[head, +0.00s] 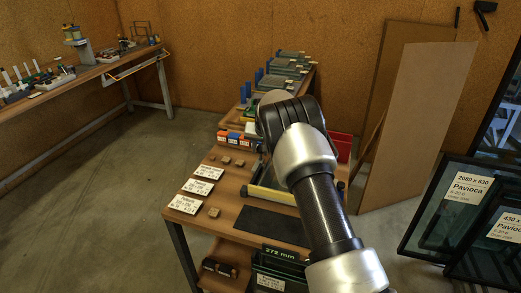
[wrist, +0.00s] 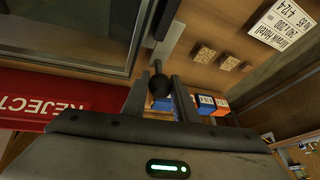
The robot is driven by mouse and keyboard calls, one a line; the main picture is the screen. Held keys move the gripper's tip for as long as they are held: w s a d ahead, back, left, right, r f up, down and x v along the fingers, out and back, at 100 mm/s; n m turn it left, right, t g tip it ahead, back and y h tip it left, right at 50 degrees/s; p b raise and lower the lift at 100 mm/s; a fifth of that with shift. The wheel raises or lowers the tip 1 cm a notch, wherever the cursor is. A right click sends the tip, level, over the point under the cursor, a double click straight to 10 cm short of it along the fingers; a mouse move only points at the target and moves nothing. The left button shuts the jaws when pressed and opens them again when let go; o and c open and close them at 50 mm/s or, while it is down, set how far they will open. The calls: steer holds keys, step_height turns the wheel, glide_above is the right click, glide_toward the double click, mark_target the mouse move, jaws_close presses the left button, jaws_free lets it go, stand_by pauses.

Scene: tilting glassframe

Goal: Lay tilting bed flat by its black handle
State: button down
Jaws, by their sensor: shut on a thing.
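The black handle (wrist: 159,84) is a dark knob on a thin stem, and it sits between the two fingers of my gripper (wrist: 162,92) in the wrist view. The gripper is shut on it. The tilting bed (wrist: 128,40) shows at the upper left of the wrist view as a grey metal frame around a dark pane. In the head view, part of the bed (head: 272,193) shows as a pale and yellow edge on the bench, left of my arm. My arm hides the gripper, the handle and most of the bed there. I cannot tell the bed's exact tilt.
The wooden bench (head: 230,205) carries white label cards (head: 198,187), small cork blocks (head: 226,159) and blue and orange boxes (wrist: 207,104). A red REJECT bin (wrist: 60,100) lies beside the bed. Framed glass panes (head: 450,205) stand at right. The floor at left is open.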

steer(key=c, duration=1.7)
jaws_free()
steer(key=shift+f, duration=0.3)
steer(key=shift+r, duration=0.1)
steer(key=v, duration=1.7)
steer(key=shift+d+r+p, duration=0.1)
steer(key=shift+r+p, duration=0.1)
steer(key=shift+p, duration=0.15)
